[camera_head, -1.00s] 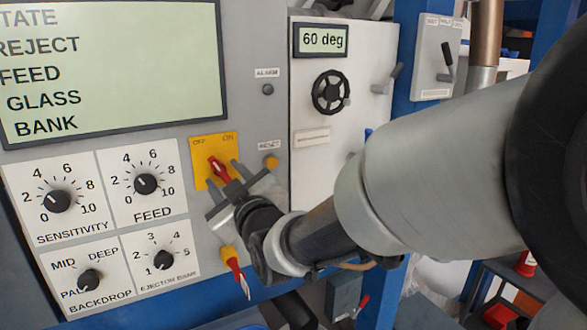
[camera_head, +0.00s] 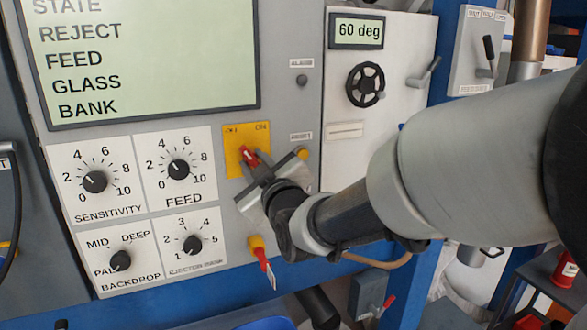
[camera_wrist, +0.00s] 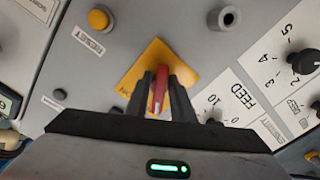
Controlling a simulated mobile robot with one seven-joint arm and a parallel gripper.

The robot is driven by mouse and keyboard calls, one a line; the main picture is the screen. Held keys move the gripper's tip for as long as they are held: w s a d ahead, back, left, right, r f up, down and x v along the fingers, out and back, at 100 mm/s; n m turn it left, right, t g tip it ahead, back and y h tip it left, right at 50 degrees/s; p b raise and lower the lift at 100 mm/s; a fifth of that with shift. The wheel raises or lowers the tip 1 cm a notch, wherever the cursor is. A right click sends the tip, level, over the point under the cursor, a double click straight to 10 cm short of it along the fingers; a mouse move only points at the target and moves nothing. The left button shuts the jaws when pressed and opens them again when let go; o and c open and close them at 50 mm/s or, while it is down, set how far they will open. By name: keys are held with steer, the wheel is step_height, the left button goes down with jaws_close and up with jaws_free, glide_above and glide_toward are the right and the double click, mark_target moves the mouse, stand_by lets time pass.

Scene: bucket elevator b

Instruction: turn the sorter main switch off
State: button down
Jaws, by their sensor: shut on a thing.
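The wrist view shows the red handle (camera_wrist: 158,90) between the two dark fingers, in front of the yellow plate (camera_wrist: 155,58). The fingers hide part of the handle and plate.
A yellow button (camera_head: 302,153) sits right of the switch. Dial panels (camera_head: 178,170) lie to the left, under a large display (camera_head: 150,60). A black handwheel (camera_head: 365,85) is on the door at right.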

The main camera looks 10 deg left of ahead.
steer(key=n+b, duration=0.1)
steer(key=b, duration=0.1)
steer(key=shift+f+b, duration=0.35)
steer(key=shift+b, duration=0.05)
steer(key=shift+r+n+b, duration=0.4)
steer(key=shift+n+b, duration=0.2)
steer(key=shift+n, duration=0.1)
steer(key=c, duration=1.6)
jaws_free()
steer(key=shift+o, duration=0.2)
steer(key=b+v, duration=0.1)
steer(key=v, duration=1.6)
steer(key=shift+s, duration=0.2)
